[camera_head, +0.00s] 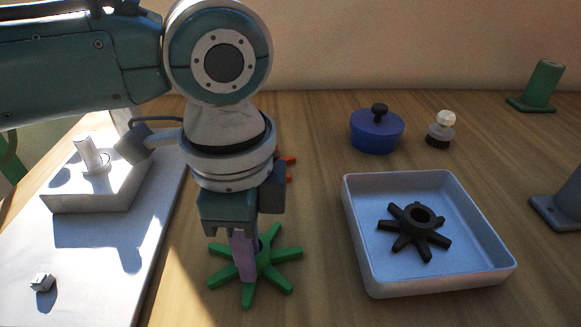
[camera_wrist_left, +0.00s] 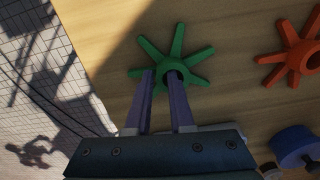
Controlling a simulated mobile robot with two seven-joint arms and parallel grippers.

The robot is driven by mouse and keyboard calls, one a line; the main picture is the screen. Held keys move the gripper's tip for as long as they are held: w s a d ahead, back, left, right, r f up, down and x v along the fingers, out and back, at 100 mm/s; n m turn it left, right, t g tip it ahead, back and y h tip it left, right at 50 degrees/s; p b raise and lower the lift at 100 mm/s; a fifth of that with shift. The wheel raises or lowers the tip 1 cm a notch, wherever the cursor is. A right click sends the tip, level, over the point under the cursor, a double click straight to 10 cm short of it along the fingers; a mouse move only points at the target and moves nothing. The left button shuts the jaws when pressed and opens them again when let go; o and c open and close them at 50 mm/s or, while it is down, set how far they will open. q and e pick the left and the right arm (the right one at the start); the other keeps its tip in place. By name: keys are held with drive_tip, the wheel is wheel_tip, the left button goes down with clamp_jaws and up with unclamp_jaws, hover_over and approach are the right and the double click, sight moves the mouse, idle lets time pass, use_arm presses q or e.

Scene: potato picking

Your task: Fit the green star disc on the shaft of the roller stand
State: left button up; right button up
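The green star disc (camera_head: 281,256) lies flat on the wooden table, and it also shows in the left wrist view (camera_wrist_left: 179,44). My left gripper (camera_wrist_left: 161,76) points down at it with its two purple fingers apart. One fingertip overlaps the disc's hub, the other is left of it; I cannot tell whether they touch it. In the head view the gripper (camera_head: 245,278) hides part of the disc. A white block with an upright shaft (camera_head: 90,154), seemingly the roller stand, is on the white board at the left. My right gripper is not in view.
A pale blue tray (camera_head: 360,235) holds a black star disc (camera_head: 411,240). An orange star disc (camera_wrist_left: 297,60) lies behind my left gripper. A blue lidded pot (camera_head: 376,132), a small knobbed piece (camera_head: 440,132) and a green post (camera_head: 541,84) stand farther back.

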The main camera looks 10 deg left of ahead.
use_arm(q)
clamp_jaws()
idle(1.2)
